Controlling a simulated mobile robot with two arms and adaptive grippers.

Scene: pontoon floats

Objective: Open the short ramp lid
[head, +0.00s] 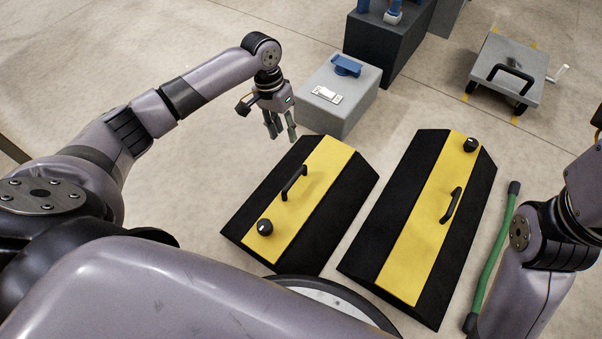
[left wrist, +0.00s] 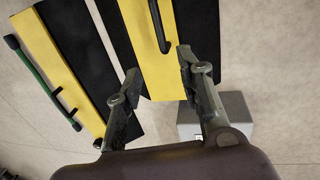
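The short ramp (head: 235,210) is the black wedge block on the left of the two in the head view. Its yellow lid (head: 313,178) lies flat in the top, with a black bar handle (head: 294,183) and a round black knob (head: 265,227) near its front end. In the left wrist view the lid (left wrist: 148,50) and handle (left wrist: 160,25) show beyond the fingers; the knob is not visible there. My left gripper (head: 283,138) is open and empty, above and beyond the far left end of the short ramp. My right gripper is out of view.
A longer black ramp (head: 476,190) with a yellow lid stands to the right, beside a green hose (head: 493,255). A grey box (head: 352,112) stands just behind the short ramp. A grey wheeled cart (head: 520,57) is farther back. Floor left of the ramp is clear.

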